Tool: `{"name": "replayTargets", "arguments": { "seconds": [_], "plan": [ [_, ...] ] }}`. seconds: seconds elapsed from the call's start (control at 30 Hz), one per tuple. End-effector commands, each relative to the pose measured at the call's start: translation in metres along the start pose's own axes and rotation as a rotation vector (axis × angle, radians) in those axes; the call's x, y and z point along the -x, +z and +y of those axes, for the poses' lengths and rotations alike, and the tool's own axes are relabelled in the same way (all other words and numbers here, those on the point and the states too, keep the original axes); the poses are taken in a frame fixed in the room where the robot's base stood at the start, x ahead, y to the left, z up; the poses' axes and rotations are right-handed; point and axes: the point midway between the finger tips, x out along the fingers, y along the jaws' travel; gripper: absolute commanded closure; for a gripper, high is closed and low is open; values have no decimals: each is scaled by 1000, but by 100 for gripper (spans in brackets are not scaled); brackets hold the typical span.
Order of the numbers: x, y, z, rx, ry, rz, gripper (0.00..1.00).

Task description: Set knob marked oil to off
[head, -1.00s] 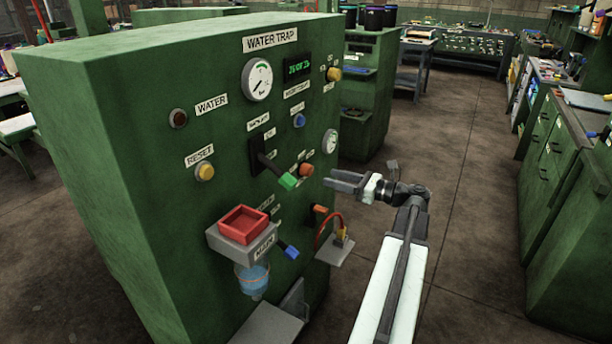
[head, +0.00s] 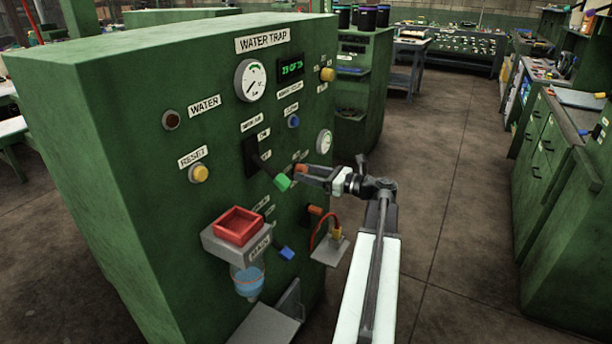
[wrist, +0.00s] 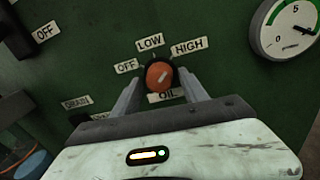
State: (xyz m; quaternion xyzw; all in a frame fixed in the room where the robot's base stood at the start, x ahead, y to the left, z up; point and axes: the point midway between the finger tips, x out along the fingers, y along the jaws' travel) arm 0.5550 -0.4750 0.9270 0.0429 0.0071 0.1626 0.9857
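The oil knob (wrist: 160,75) is orange and round, above the OIL label (wrist: 167,97) in the wrist view. OFF (wrist: 126,66), LOW (wrist: 150,42) and HIGH (wrist: 187,48) labels surround it. Its pale mark slants toward the upper right, on the HIGH side. My gripper (wrist: 159,78) is open, with one finger on each side of the knob. I cannot tell whether either finger touches it. In the head view my gripper (head: 303,175) is at the panel, and its fingers partly cover the knob (head: 298,168).
The green WATER TRAP cabinet (head: 100,130) carries several controls. A green-tipped lever (head: 282,182) sticks out just left of my gripper. Below are a blue-tipped lever (head: 285,253), a red tray (head: 238,225) and a shelf with a red cable (head: 330,250). Floor to the right is clear.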

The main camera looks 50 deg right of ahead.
Motion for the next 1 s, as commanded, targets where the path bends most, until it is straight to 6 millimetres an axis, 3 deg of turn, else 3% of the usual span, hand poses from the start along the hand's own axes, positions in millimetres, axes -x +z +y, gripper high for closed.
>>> {"name": "replayTargets", "arguments": {
  "seconds": [0.03, 0.17, 0.2, 0.3, 0.57, 1.0],
  "plan": [
    [0, 0, 0, 0, 0, 0, 66],
    [0, 0, 0, 0, 0, 0, 100],
    [-2, -2, 20, 0, 0, 0, 100],
    [0, -1, 6, 4, 3, 1, 100],
    [2, 0, 1, 76, 3, 8, 100],
    [3, 2, 0, 440, 0, 38, 100]
  ]
}}
